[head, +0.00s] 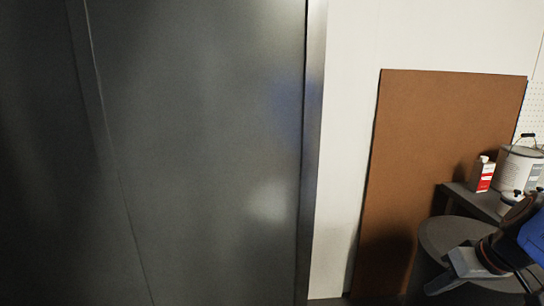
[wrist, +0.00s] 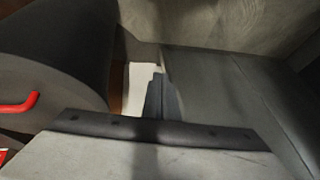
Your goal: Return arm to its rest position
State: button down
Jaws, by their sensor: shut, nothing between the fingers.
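My arm (head: 500,248) shows at the lower right of the head view, with blue, dark and grey links, partly cut off by the frame edge. It is bent over or in front of a dark round-topped object. In the wrist view my gripper (wrist: 160,85) shows as dark fingers close together at the centre, with nothing between them.
A large dark metal panel (head: 200,150) fills the left. A brown board (head: 440,150) leans on the white wall. A red-and-white bottle (head: 483,175) and a paint can (head: 520,168) stand on a dark surface (head: 470,200) near my arm. The wrist view shows a red hook-shaped part (wrist: 20,106).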

jog(key=s+a+h, duration=0.2)
jog(key=s+a, duration=0.3)
jog(key=a, duration=0.3)
jog(key=shift+s+a+f+m+h, duration=0.15)
jog(key=shift+a+f+m+h, duration=0.15)
jog(key=shift+f, duration=0.15)
dwell(0.8)
